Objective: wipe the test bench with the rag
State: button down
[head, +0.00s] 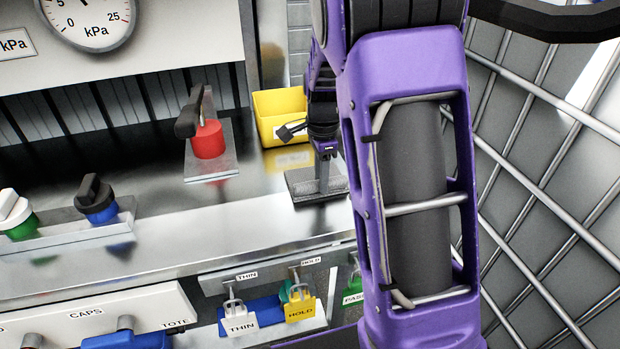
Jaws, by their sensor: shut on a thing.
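The test bench (180,238) is a shiny steel surface across the left and middle of the head view. My gripper (324,188) points down at its right part, just in front of a yellow bin. It is shut on a flat, dark grey, rough-looking pad, which I take to be the rag (304,184). The rag appears to lie flat against the bench top, though its underside is hidden. My arm hides the rag's right side and the bench beyond it.
A red valve (208,140) on a plate stands left of the rag, with the yellow bin (280,108) behind. Blue (97,203) and green (18,222) valves stand farther left. Tags hang below the front edge. Wire mesh (545,150) is at right. Bench between valves and rag is clear.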

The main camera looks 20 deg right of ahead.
aim_at(301, 185)
jog(key=shift+d, duration=0.55)
jog(key=shift+s, duration=2.4)
jog(key=shift+a, duration=0.1)
jog(key=shift+w+a+p, duration=0.1)
jog(key=shift+a+p, duration=1.3)
jog(key=shift+a, duration=4.55)
jog(key=shift+d, duration=0.1)
jog(key=shift+w+d+p, duration=0.15)
jog(key=shift+w+d, duration=1)
jog(key=shift+d, duration=0.35)
jog(key=shift+w+d+p, duration=0.15)
jog(key=shift+w+d, duration=1)
jog(key=shift+d, duration=0.3)
